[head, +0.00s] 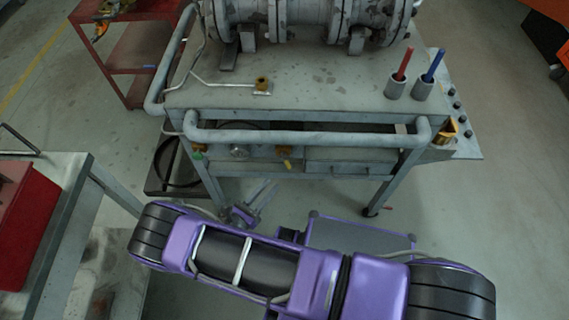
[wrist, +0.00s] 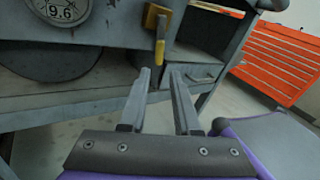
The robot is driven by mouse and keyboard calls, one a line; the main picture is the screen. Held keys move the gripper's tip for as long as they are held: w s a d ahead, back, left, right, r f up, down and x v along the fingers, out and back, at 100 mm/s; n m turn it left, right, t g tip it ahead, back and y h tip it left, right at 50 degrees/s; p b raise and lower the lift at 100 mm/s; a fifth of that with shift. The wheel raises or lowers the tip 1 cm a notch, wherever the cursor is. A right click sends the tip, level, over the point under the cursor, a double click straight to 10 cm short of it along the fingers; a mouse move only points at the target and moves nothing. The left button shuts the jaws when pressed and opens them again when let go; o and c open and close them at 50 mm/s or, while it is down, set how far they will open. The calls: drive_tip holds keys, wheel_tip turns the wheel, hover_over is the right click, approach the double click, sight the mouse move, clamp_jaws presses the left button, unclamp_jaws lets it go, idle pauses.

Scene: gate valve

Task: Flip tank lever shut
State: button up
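In the wrist view a yellow lever (wrist: 160,46) hangs down from a brass-coloured valve block (wrist: 155,16) on the front of the grey cart. In the head view the small yellow lever (head: 287,164) shows under the cart's front rail. My gripper (wrist: 160,73) is open, its two grey fingers apart with nothing between them. In the wrist view the lever's lower end appears just beyond the gap between the fingertips; I see no clear contact. In the head view my gripper (head: 271,184) is in front of the cart, below and left of the lever.
A round gauge (wrist: 62,8) reading 9.6 sits left of the valve. The cart's front rail (head: 300,138) runs above the valve area. Two cups (head: 396,85) with red and blue handles stand on the cart top. An orange drawer cabinet (wrist: 275,60) stands behind right.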

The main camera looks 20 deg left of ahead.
sight(286, 161)
drive_tip(key=x, duration=0.8)
drive_tip(key=shift+c, duration=0.3)
clamp_jaws()
drive_tip(key=shift+s+a+r, duration=0.1)
idle(0.9)
